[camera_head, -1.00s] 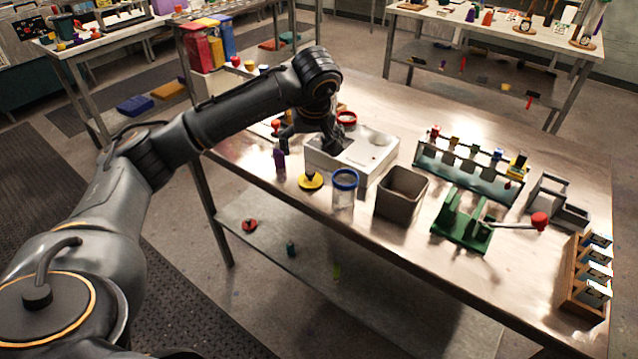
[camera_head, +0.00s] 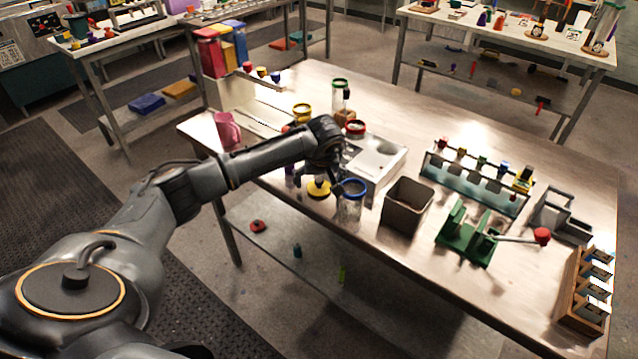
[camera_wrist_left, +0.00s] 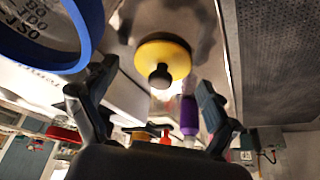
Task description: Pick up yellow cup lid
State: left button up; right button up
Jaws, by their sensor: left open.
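The yellow cup lid (camera_head: 318,189) lies on the metal table near its front edge, just left of a clear jar with a blue rim (camera_head: 352,199). In the left wrist view the lid (camera_wrist_left: 172,60) shows as a yellow disc with a black knob. My left gripper (camera_head: 335,187) is above and close to the lid, partly covering it. In the left wrist view its fingers (camera_wrist_left: 153,108) are spread apart with nothing between them, and the lid is beyond the fingertips. The blue rim (camera_wrist_left: 85,40) is at upper left there. My right gripper is not in view.
A grey bin (camera_head: 406,207) and a green press (camera_head: 468,236) stand to the right.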

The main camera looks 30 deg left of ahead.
pick_arm(q)
jog(key=c, duration=1.1)
jog(key=shift+r, duration=0.15)
